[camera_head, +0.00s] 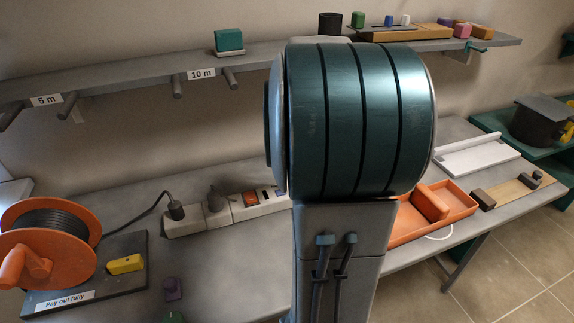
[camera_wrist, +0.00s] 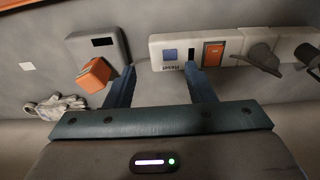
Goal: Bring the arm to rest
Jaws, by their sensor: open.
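My gripper (camera_wrist: 160,90) shows in the wrist view with its two blue-grey fingers spread apart and nothing between them. Beyond the fingers is a power strip (camera_wrist: 175,55) with an orange switch and dark plugs. To the left of it is a grey box (camera_wrist: 95,42) with a dark slot, and an orange block (camera_wrist: 95,73) is near the left finger. In the head view, my teal and grey arm fills the middle and hides part of the bench. My gripper does not show there.
In the head view, an orange cable reel (camera_head: 45,245) stands on the bench at left, its cable running to the power strip (camera_head: 225,213). A shelf (camera_head: 120,78) spans the wall. An orange tray (camera_head: 440,215) lies to the right. Gloves (camera_wrist: 55,106) lie left in the wrist view.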

